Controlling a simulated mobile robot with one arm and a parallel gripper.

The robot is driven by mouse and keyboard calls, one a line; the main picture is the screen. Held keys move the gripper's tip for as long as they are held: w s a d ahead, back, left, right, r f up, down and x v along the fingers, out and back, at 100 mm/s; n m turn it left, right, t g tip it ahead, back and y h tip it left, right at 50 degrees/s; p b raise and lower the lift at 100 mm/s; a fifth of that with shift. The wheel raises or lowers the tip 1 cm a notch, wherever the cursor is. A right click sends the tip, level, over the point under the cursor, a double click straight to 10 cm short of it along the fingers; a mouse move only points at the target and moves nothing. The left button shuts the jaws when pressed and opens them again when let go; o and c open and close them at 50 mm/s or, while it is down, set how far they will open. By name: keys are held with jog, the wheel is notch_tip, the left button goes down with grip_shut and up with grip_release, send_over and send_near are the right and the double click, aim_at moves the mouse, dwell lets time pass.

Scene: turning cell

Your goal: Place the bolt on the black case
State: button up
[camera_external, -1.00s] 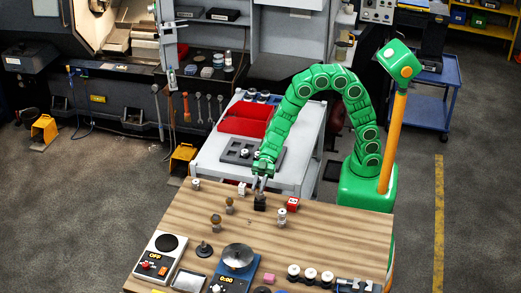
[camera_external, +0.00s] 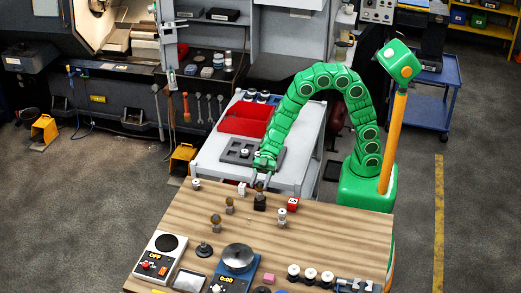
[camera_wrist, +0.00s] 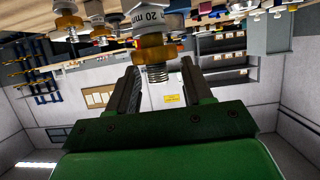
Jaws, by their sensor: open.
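The black case (camera_external: 260,204) sits on the wooden table near its far edge. A bolt with a brass-coloured collar (camera_external: 260,189) stands on top of it. In the wrist view the bolt (camera_wrist: 153,50) shows its brass hex part, a threaded end facing my gripper, and a pale part marked "20 mm". My gripper (camera_external: 263,174) is open, just above the bolt. In the wrist view my two fingers (camera_wrist: 160,70) stand apart on either side of the threaded end, with gaps visible. I cannot make out the case in the wrist view.
Similar brass-topped pieces (camera_external: 215,220), a red-and-white cube (camera_external: 293,203) and a white block (camera_external: 242,188) stand around the case. A blue scale (camera_external: 237,260) and white rollers (camera_external: 310,274) are at the front. Behind is a grey cart with a red bin (camera_external: 245,118).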

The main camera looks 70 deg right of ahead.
jog(key=v, duration=1)
jog(key=shift+d, duration=0.15)
jog(key=shift+r, duration=0.1)
